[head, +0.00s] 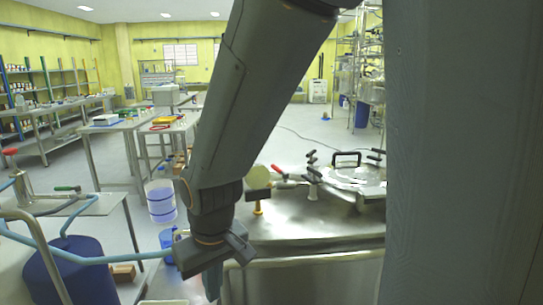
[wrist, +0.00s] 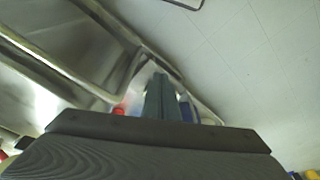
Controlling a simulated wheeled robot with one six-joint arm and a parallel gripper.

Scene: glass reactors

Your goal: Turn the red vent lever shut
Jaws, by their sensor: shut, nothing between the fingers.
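A lever with a red tip (head: 276,169) lies beside the round metal lid (head: 355,180) on the steel vessel top; I cannot tell for certain that it is the vent lever. My gripper (head: 212,285) hangs in front of the steel top's left edge, pointing down, apart from that lever. In the wrist view my gripper (wrist: 167,98) is shut, its fingers together with nothing between them. A small red thing (wrist: 119,110) shows just left of the fingers there; what it is and whether they touch is unclear.
A steel rail (head: 310,260) runs along the front of the steel top (head: 300,228). At the left stand a blue drum (head: 70,272), light-blue pipes and another red-ended handle (head: 10,151). A clear container (head: 161,202) stands behind my arm. A grey column blocks the right side.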

